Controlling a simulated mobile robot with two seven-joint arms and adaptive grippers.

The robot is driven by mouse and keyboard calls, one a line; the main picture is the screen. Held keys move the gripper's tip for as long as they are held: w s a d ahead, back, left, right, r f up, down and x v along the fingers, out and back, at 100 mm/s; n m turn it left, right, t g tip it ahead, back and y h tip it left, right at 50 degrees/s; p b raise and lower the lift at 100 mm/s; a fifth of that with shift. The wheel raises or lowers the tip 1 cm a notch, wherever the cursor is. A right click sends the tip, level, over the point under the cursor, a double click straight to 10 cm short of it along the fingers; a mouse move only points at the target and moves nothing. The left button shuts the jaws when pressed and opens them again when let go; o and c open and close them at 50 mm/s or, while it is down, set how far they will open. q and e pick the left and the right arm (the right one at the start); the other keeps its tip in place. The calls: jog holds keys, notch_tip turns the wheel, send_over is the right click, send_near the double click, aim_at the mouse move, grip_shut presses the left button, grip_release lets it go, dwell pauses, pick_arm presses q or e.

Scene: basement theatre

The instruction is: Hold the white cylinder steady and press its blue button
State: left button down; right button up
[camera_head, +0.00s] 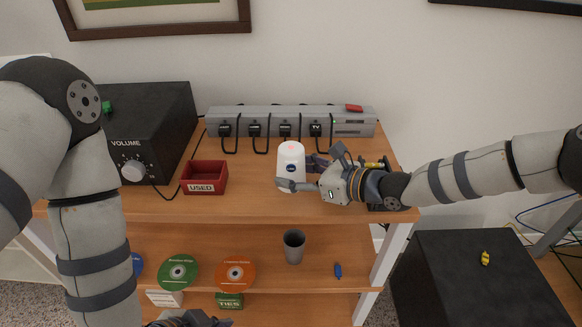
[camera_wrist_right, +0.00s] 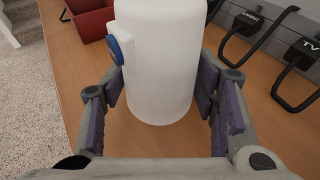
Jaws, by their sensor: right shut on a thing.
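The white cylinder (camera_head: 291,157) stands upright on the upper wooden shelf, with a reddish glow on its top. Its blue button (camera_head: 291,168) is on the side facing my head camera. In the right wrist view the cylinder (camera_wrist_right: 160,75) fills the middle and the round blue button (camera_wrist_right: 122,50) sticks out at its left. My right gripper (camera_head: 302,175) comes in from the right and is shut on the cylinder, with a finger on each side. My left gripper (camera_head: 193,319) is only partly in view at the bottom edge, below the shelf top; its fingers cannot be made out.
A red "USED" bin (camera_head: 204,179) stands left of the cylinder, before a black volume box (camera_head: 150,130). A grey power strip (camera_head: 290,118) with several plugs and cables runs behind. A grey cup (camera_head: 294,246) and discs sit on the lower shelf. The shelf before the cylinder is clear.

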aim_at(291, 166)
jog(key=shift+f, duration=0.1)
pick_arm(q)
jog(key=w+d+r+m+t+h, duration=0.35)
jog(key=w+d+r+m, duration=0.25)
jog(key=r, duration=0.3)
jog(key=w+d+r+m+t+h, duration=0.35)
jog(key=w+d+r+m, duration=0.3)
jog(key=r, duration=0.25)
jog(key=shift+n+g, duration=0.25)
jog(key=shift+g, duration=0.25)
jog(key=w, duration=0.8)
jog(key=shift+w+d, duration=0.1)
jog(key=shift+f, duration=0.1)
jog(key=shift+w, duration=0.5)
jog(key=shift+w, duration=0.2)
jog(key=shift+s, duration=0.7)
jog(key=shift+s, duration=0.1)
